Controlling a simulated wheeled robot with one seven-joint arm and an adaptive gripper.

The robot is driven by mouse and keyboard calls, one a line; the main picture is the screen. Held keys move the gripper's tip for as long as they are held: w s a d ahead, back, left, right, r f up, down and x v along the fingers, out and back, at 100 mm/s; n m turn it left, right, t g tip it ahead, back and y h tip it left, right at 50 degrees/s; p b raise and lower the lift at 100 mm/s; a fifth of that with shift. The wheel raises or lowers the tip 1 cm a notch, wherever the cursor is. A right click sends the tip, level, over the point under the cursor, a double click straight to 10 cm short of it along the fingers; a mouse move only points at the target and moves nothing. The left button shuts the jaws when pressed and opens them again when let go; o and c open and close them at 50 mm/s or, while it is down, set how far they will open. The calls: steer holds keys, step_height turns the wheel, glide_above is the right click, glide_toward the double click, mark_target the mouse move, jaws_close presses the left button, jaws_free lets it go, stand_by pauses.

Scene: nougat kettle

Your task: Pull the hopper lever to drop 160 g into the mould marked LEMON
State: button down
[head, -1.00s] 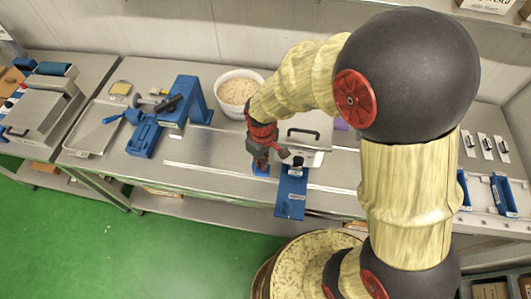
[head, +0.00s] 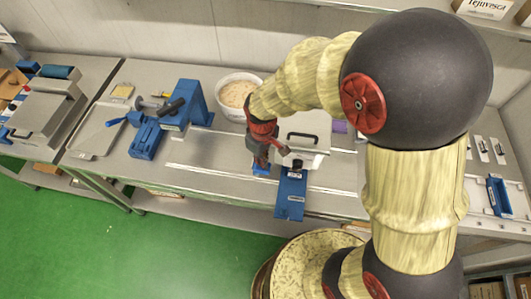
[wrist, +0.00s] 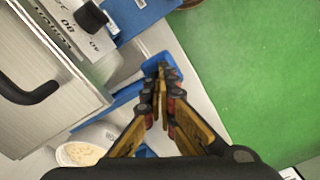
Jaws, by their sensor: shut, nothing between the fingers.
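My gripper (head: 262,162) is shut and empty, low over the bench beside a blue block (head: 290,197) with a black knob (head: 297,164). In the wrist view, the closed fingertips (wrist: 162,72) are over or against a small blue part (wrist: 154,62); I cannot tell if they touch. The knob (wrist: 90,17) also shows there, next to a plate with printed numbers (wrist: 72,30). A blue, open-topped mould-like piece (head: 499,196) is at the far right, its label unreadable. I cannot make out LEMON anywhere or tell which part is the hopper lever.
A light box with a black handle (head: 302,137) stands behind the blue block. A white bowl of pale contents (head: 238,92) is behind my gripper. A blue stand (head: 184,105) and a metal tray (head: 92,140) are left. The bench between stand and gripper is mostly clear.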

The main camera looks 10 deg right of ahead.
steer(key=shift+r+p, duration=1.95)
steer(key=shift+r, duration=1.1)
steer(key=shift+s+m, duration=0.2)
steer(key=shift+m, duration=0.1)
steer(key=shift+s+d+f+m+g, duration=0.1)
steer(key=shift+s+d+m+g, duration=0.1)
steer(key=shift+s, duration=0.35)
steer(key=shift+s+d+f+m+g, duration=0.1)
steer(key=shift+s+d+m+g, duration=0.1)
steer(key=shift+s, duration=0.3)
steer(key=s+d+m+t+b, duration=0.6)
steer(key=s+d+b, duration=0.3)
steer(key=b, duration=1.4)
steer(key=shift+s+d+r+m+b, duration=0.35)
steer(key=shift+d+r+b, duration=0.1)
steer(key=shift+d, duration=0.65)
